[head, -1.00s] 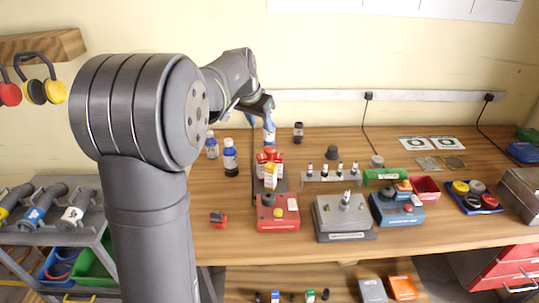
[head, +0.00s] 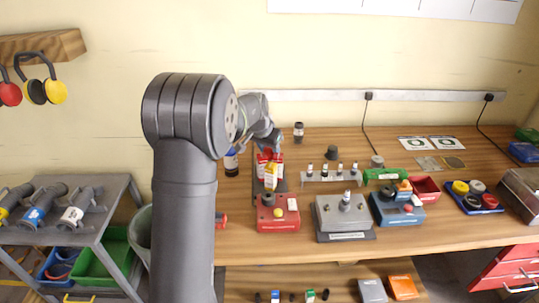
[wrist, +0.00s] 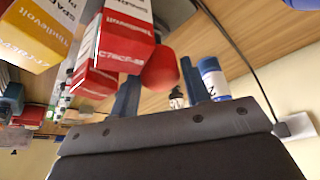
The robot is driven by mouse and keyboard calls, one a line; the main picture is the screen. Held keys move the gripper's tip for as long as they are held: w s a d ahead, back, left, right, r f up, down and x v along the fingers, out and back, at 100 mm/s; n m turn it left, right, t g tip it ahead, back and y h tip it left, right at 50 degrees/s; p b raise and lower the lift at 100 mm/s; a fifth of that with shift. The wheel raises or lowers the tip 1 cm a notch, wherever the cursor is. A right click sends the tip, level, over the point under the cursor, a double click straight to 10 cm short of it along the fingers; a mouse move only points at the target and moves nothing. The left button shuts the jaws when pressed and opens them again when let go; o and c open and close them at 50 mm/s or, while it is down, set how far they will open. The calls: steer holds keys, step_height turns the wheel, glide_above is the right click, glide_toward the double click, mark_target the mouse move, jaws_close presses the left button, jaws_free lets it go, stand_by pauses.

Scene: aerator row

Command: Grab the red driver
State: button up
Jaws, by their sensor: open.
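My gripper (head: 279,146) is open at the back of the bench, just above the red-and-white boxes (head: 264,160). In the wrist view, the open fingers of my gripper (wrist: 157,88) stand either side of a rounded red thing (wrist: 160,70), partly hidden behind a red-and-white box (wrist: 126,35). I cannot tell whether this red thing is the red driver. A small red object (head: 223,219) at the left of the bench is mostly hidden by my arm. Nothing is seen held.
A yellow-and-white box (head: 271,177) stands before the red boxes. A red station (head: 278,212) and a grey station (head: 344,216) are in front. A rack (head: 331,178) stands right. Bare wood lies along the front edge.

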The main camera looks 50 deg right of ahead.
steer(key=x, duration=0.3)
steer(key=c, duration=0.7)
